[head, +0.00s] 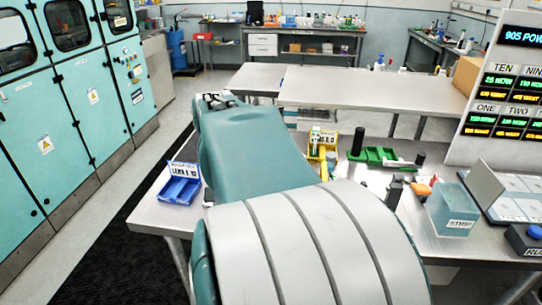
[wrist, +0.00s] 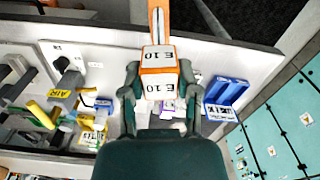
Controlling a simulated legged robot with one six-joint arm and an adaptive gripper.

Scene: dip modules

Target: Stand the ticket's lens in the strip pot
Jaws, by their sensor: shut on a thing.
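My gripper (wrist: 158,100) is shut on an orange piece (wrist: 157,66) with white labels reading "E.10", with an orange bar running from it to the top edge of the wrist view. I take this as the lens; its far end is cut off. In the head view my arm hides most of the gripper, at the arm's far end, and the held piece cannot be made out. The strip pot (head: 450,212), a translucent teal box labelled "STRIP", stands at the right of the bench, well apart from my gripper.
A blue bin (head: 179,188) with a white label sits at the bench's left edge. A yellow bin (head: 330,139) and green tray (head: 378,154) lie mid-bench. Small upright items crowd the pot's left side. A black "RUN" box (head: 524,242) and display board (head: 508,90) stand at right.

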